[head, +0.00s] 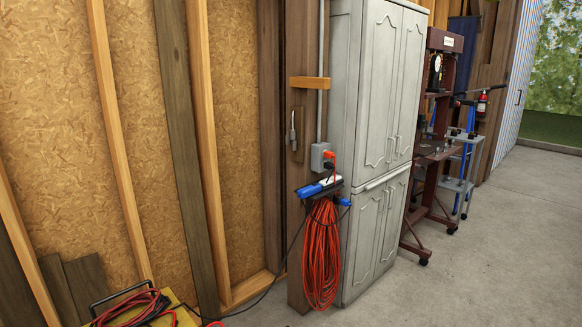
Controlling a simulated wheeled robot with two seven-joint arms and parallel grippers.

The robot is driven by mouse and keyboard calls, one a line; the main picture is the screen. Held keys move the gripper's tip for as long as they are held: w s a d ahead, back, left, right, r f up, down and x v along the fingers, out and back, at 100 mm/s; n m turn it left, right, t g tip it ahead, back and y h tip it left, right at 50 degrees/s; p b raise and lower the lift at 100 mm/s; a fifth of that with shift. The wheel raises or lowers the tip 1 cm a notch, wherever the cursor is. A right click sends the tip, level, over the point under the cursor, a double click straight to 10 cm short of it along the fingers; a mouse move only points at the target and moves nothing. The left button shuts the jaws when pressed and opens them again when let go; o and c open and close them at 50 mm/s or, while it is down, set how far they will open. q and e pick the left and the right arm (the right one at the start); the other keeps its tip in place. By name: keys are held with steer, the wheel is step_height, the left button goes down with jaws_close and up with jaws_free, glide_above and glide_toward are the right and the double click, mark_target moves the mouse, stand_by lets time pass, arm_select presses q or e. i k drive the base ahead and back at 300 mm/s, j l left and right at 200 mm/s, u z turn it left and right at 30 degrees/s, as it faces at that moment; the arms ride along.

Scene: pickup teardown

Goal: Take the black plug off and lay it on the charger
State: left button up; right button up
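A grey outlet box (319,156) is fixed to the wooden post left of the grey cabinet. A small black plug (328,166) appears to sit in it, just below an orange plug (329,154); the details are small. The charger (181,313), a yellowish unit with a black handle and red cables on top, is at the bottom left, partly cut off by the frame edge. Neither of my grippers shows.
A coiled orange extension cord (321,255) hangs below the outlet, with blue connectors (309,190) around its hook. The tall grey cabinet (365,110) stands right beside it. A dark red press frame (437,150) and blue-legged stand are farther right. Concrete floor (470,280) is clear at lower right.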

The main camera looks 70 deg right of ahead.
mark_target(329, 166)
steer(key=z, duration=2.6)
steer(key=i+l+z, duration=0.4)
steer(key=i, duration=0.25)
steer(key=i+l+z, duration=0.15)
steer(key=i+z, duration=0.3)
steer(key=i, duration=0.2)
steer(key=i+z, duration=0.4)
steer(key=i, duration=0.3)
steer(key=i+u, duration=0.3)
steer(key=i, duration=0.2)
steer(key=i+l+u, duration=0.25)
steer(key=i, duration=0.2)
steer(key=i+u, duration=0.2)
steer(key=u, duration=0.25)
steer(key=i+u, duration=0.2)
steer(key=u, duration=0.25)
steer(key=i+l+u, duration=0.15)
steer(key=u, duration=0.3)
steer(key=i+l+u, duration=0.15)
steer(key=u, duration=0.3)
steer(key=i+l+u, duration=0.1)
steer(key=l+u, duration=0.2)
steer(key=u, duration=0.2)
steer(key=i+l+u, duration=0.2)
steer(key=l+u, duration=0.2)
steer(key=i+l+u, duration=0.1)
steer(key=l+u, duration=0.3)
steer(key=i+l+u, duration=0.1)
steer(key=l+u, duration=0.3)
steer(key=j, duration=0.1)
